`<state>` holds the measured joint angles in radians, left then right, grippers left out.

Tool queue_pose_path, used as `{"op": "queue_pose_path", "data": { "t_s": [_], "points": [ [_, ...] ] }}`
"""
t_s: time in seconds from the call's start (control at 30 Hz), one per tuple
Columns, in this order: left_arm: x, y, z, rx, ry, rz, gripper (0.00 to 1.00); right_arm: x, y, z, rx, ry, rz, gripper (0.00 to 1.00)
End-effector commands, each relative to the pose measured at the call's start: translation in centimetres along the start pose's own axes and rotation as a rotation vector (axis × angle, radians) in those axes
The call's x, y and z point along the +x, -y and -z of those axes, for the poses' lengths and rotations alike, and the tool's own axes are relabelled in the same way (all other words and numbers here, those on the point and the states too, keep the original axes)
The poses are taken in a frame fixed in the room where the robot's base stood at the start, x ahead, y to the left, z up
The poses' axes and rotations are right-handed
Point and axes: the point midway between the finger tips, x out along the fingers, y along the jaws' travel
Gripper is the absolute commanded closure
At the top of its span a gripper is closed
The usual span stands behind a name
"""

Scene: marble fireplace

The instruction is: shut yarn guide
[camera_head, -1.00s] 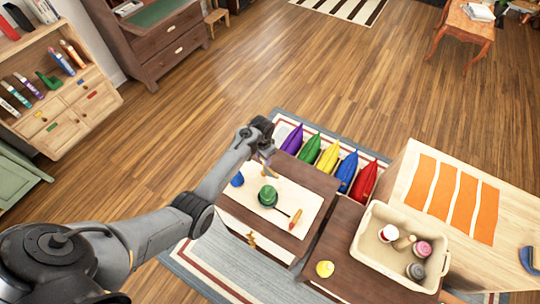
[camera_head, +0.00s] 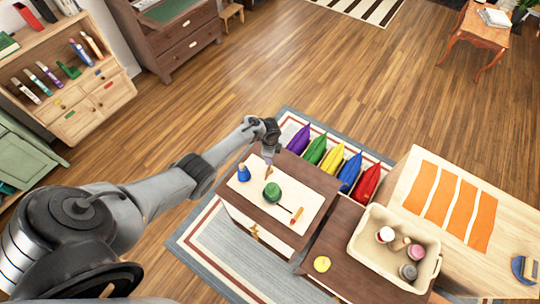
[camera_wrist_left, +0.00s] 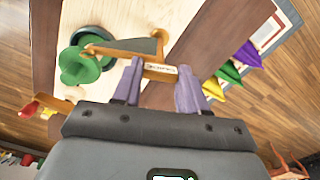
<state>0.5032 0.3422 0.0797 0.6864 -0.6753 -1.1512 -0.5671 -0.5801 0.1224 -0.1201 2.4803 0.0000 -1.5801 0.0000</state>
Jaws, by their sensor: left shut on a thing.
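The yarn guide, an orange bar with a small label plate (camera_wrist_left: 160,71) and a hooked end, lies between my left gripper's fingers (camera_wrist_left: 157,84) in the left wrist view. My left gripper (camera_head: 268,172) is shut on it at the far edge of the white board (camera_head: 243,190) in the head view. A green spool (camera_wrist_left: 80,66) with a dark ring sits beside the bar; it also shows in the head view (camera_head: 271,193). The guide is too small to read clearly in the head view. My right gripper is not in view.
A blue cone (camera_head: 244,173) and an orange-red handle (camera_head: 297,215) are on the board. Colored pouches (camera_head: 333,159) stand behind the cabinet. The open floor lies beyond.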

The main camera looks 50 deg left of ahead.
Motion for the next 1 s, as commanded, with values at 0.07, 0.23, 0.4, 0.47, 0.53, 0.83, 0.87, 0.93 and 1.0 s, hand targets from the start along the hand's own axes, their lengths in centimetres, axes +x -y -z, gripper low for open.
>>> {"op": "queue_pose_path", "data": {
  "t_s": [0.07, 0.23, 0.4, 0.47, 0.53, 0.83, 0.87, 0.93, 1.0],
  "points": [
    [0.04, 0.09, -0.10, 0.067, 0.002, 0.001, 1.00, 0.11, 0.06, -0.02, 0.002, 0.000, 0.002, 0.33],
    [0.09, 0.07, -0.09, 0.195, 0.001, 0.001, 1.00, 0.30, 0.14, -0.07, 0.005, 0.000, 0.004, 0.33],
    [0.11, 0.01, -0.02, 0.291, 0.001, 0.000, 1.00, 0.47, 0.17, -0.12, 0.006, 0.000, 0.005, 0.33],
    [0.11, 0.01, -0.02, 0.314, 0.000, 0.001, 1.00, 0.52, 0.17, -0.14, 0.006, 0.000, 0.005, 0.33],
    [0.11, 0.01, -0.03, 0.337, 0.000, 0.000, 1.00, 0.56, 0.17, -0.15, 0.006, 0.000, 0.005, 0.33],
    [0.06, 0.00, 0.00, 0.380, 0.000, 0.001, 1.00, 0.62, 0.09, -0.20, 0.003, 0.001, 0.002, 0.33],
    [0.06, 0.00, 0.00, 0.381, 0.000, 0.001, 1.00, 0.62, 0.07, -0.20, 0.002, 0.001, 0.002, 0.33],
    [0.06, -0.01, 0.01, 0.382, 0.000, 0.000, 1.00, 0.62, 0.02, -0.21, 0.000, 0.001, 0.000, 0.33],
    [0.07, -0.01, 0.02, 0.382, 0.000, 0.000, 1.00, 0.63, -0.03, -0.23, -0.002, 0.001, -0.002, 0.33]
  ]
}}
